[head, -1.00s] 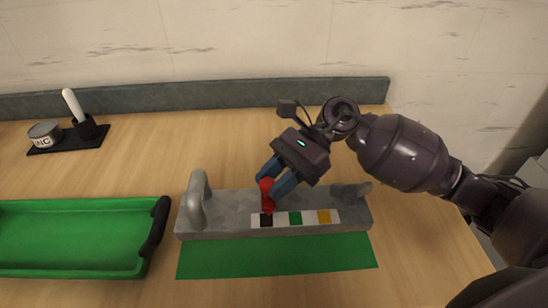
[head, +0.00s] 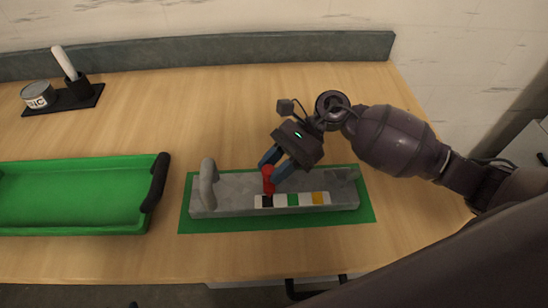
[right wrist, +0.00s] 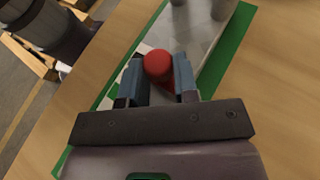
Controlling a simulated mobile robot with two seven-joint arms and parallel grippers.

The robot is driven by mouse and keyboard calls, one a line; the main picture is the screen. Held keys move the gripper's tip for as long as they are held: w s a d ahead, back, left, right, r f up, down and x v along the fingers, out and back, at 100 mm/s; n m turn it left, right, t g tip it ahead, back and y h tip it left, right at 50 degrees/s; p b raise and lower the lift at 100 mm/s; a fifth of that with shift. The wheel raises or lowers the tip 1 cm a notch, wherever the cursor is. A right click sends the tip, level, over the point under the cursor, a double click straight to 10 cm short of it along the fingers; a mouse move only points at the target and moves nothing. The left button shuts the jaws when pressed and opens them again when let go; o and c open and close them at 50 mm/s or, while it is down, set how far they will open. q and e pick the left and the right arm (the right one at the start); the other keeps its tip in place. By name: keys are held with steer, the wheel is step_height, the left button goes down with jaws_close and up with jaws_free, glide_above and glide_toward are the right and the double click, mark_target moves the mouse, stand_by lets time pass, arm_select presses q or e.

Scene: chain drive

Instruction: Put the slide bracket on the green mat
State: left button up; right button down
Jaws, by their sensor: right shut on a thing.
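The slide bracket (head: 235,190) is a long grey block with upright posts at both ends, a red knob (head: 268,180) and a strip of black, white, green and yellow patches along its front. It lies over the green mat (head: 232,222), whose border shows around it in the head view. I cannot tell whether it touches the mat. My right gripper (head: 270,168) is shut on the red knob from above. The right wrist view shows the knob (right wrist: 158,66) between the two blue fingers (right wrist: 159,80). My left gripper is not in view.
A green tray (head: 75,223) with black handles stands to the left of the mat. A black holder (head: 62,100) with a tin (head: 38,96) and a white stick (head: 64,62) stands at the back left. The wood between them and the table's right side is clear.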

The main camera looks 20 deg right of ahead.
stand_by(0.3)
steer(key=c, duration=0.9)
jaws_free()
steer(key=shift+r, duration=0.2)
steer(key=v, duration=0.3)
steer(key=b+v, duration=0.1)
steer(key=v, duration=0.2)
steer(key=shift+f, duration=0.2)
steer(key=shift+v, duration=3.05)
steer(key=shift+a+r, duration=0.1)
steer(key=shift+r, duration=0.05)
steer(key=shift+s, duration=0.15)
